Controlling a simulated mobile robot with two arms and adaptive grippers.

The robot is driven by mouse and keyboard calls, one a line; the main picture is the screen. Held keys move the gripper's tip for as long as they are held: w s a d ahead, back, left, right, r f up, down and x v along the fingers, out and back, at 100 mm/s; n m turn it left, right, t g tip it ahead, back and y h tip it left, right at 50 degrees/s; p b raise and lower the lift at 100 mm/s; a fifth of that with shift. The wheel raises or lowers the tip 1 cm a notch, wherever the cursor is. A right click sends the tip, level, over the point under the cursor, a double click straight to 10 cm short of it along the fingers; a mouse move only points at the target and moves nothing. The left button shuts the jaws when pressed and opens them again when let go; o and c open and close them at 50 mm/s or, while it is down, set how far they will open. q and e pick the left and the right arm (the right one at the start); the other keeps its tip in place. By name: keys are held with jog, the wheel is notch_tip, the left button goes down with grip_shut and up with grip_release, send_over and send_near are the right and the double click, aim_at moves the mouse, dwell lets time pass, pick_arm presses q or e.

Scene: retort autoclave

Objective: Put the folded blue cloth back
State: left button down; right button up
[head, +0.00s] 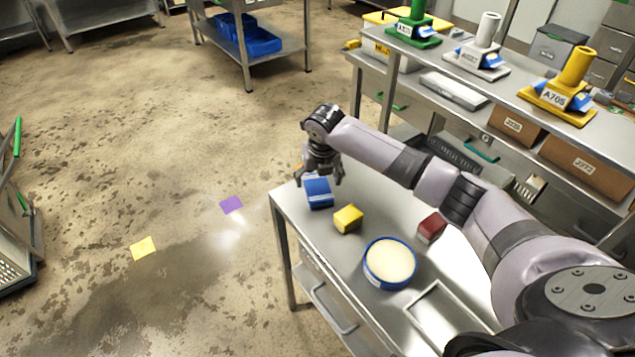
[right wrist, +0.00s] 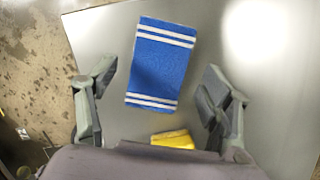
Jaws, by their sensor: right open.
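The folded blue cloth (head: 319,193) lies on the metal table near its far left corner. In the right wrist view the blue cloth (right wrist: 161,63) shows white stripes at both ends and lies flat, ahead of the fingertips and between their lines. My right gripper (head: 321,178) is above the cloth, pointing down. Its fingers stand wide apart in the right wrist view (right wrist: 160,97), with nothing held between them. My left gripper is not in view.
On the table (head: 345,262) are a yellow block (head: 348,218), a dark red block (head: 431,228), a round blue-rimmed tub (head: 390,263) and a shallow metal tray (head: 449,318). A shelf (head: 470,108) behind holds green, white and yellow stands. The yellow block's edge shows in the wrist view (right wrist: 173,139).

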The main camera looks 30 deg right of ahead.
aim_at(320, 195)
jog(key=v, duration=0.9)
jog(key=shift+r, duration=0.25)
